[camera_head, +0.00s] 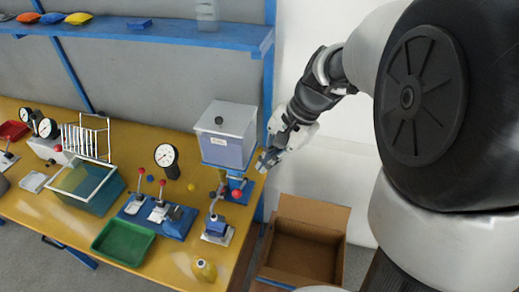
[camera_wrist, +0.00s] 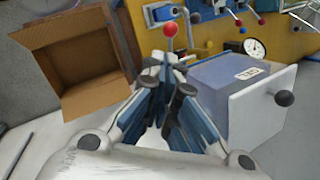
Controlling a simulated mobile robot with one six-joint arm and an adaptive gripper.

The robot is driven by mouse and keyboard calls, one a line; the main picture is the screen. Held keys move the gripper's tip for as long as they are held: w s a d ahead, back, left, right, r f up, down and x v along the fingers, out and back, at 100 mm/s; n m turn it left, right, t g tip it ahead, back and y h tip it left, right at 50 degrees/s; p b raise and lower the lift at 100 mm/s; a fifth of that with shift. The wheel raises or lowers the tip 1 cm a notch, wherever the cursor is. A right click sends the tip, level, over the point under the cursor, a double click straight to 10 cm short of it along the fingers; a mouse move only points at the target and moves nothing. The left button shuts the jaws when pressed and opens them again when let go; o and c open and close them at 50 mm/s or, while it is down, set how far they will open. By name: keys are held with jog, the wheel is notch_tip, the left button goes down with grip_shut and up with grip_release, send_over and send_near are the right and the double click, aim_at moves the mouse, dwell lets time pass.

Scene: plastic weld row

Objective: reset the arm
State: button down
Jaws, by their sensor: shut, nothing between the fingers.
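My gripper (camera_head: 267,160) is at the end of my arm, at the right end of the yellow bench, close beside a grey-lavender box with a white lid (camera_head: 222,135). In the wrist view my gripper (camera_wrist: 170,75) has its blue-edged fingers converging, shut and empty. The red ball of a lever (camera_wrist: 170,30) shows just beyond the fingertips. The box (camera_wrist: 245,90) with its white lid and black knob is to the right of the fingers. I cannot tell whether the gripper touches anything.
An open cardboard box (camera_head: 305,245) stands on the floor right of the bench (camera_head: 60,205). The bench holds a green tray (camera_head: 123,242), a teal tank (camera_head: 85,187), lever fixtures (camera_head: 160,210), a gauge (camera_head: 166,157) and a yellow bottle (camera_head: 204,270). A blue shelf (camera_head: 170,32) runs above.

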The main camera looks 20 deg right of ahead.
jog(key=s+a+r+n+t+h, duration=0.1)
jog(key=s+a+r+n+h, duration=0.1)
jog(key=s+n, duration=0.4)
jog(key=s+a+r+n+t+h, duration=0.1)
jog(key=s+a+r+n+h, duration=0.1)
jog(key=s+n, duration=0.4)
jog(key=s, duration=0.5)
jog(key=shift+s+t, duration=0.35)
jog(key=shift+t, duration=0.05)
